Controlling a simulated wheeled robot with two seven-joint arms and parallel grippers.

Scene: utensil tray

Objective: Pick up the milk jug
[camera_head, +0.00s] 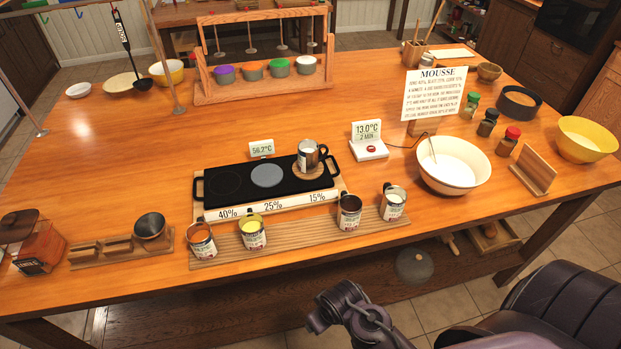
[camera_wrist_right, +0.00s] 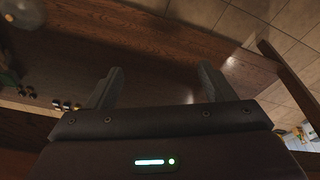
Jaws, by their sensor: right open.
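Several metal jugs with handles and white labels show in the head view; the labels are too small to read. One jug with pale contents (camera_head: 394,203) stands upright at the right end of the wooden strip (camera_head: 292,238). Jugs with dark brown (camera_head: 349,213), yellow (camera_head: 252,233) and orange-brown contents (camera_head: 201,243) stand to its left. Another metal jug (camera_head: 308,157) is on the black hot plate (camera_head: 225,189). I cannot tell for sure which is the milk jug. My right gripper (camera_wrist_right: 159,86) is open and empty, away from the jugs. My left gripper is out of view.
A white bowl (camera_head: 454,166) stands right of the jugs, and a thermometer display (camera_head: 368,141) behind them. A wooden holder with a dark bowl (camera_head: 151,225) is at left. The table (camera_head: 440,222) is clear at front right. A lower shelf (camera_wrist_right: 160,50) is below.

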